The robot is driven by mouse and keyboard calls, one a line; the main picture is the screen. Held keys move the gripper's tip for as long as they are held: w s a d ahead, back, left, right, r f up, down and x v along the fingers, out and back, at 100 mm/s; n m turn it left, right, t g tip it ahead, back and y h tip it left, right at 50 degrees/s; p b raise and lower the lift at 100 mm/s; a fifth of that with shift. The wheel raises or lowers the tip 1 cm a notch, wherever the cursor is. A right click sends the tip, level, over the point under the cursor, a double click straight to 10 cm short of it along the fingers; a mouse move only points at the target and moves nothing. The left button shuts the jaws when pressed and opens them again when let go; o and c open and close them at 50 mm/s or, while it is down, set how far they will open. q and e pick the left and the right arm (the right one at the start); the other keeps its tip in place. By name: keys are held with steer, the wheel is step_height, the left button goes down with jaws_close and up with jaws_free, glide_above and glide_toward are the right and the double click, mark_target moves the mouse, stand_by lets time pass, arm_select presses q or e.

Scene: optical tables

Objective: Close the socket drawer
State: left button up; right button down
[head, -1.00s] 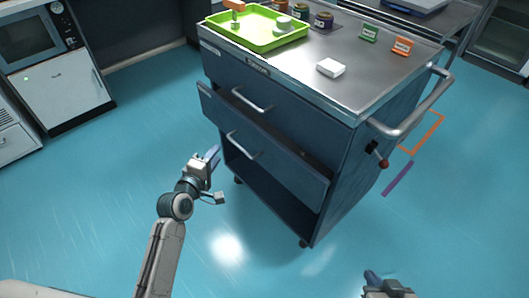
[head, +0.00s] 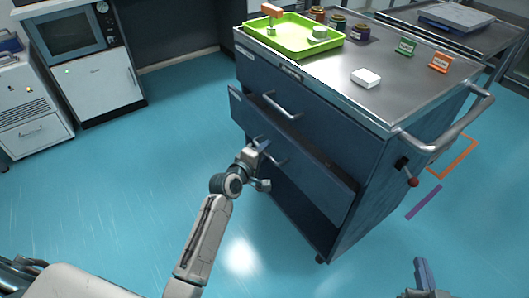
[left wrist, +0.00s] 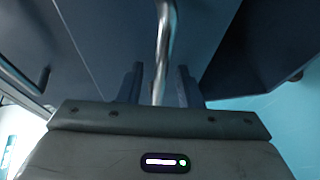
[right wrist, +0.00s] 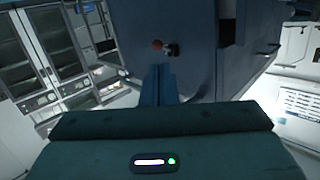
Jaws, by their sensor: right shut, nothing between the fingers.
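The cart's lower drawer (head: 315,188) stands pulled out from the dark blue cart, below a closed upper drawer (head: 325,125). I cannot read a label on the open drawer. Its metal bar handle (head: 274,160) is on the front face. My left gripper (head: 262,148) is at this handle. In the left wrist view the bar (left wrist: 163,45) runs between the two fingers (left wrist: 161,85), which are apart with gaps beside it. My right gripper (head: 421,272) is shut and empty, low at the right, away from the drawer; its fingers also show in the right wrist view (right wrist: 158,84).
On the cart top are a green tray (head: 291,52), a white box (head: 366,78), small jars and two small signs. A push handle (head: 455,125) and a red-knobbed lever (head: 411,180) stick out at the cart's right side. Blue floor (head: 130,190) is clear to the left.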

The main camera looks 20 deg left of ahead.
mark_target(275, 145)
arm_select(q)
steer(key=shift+w, duration=0.15)
arm_select(e)
steer(key=shift+r, duration=0.15)
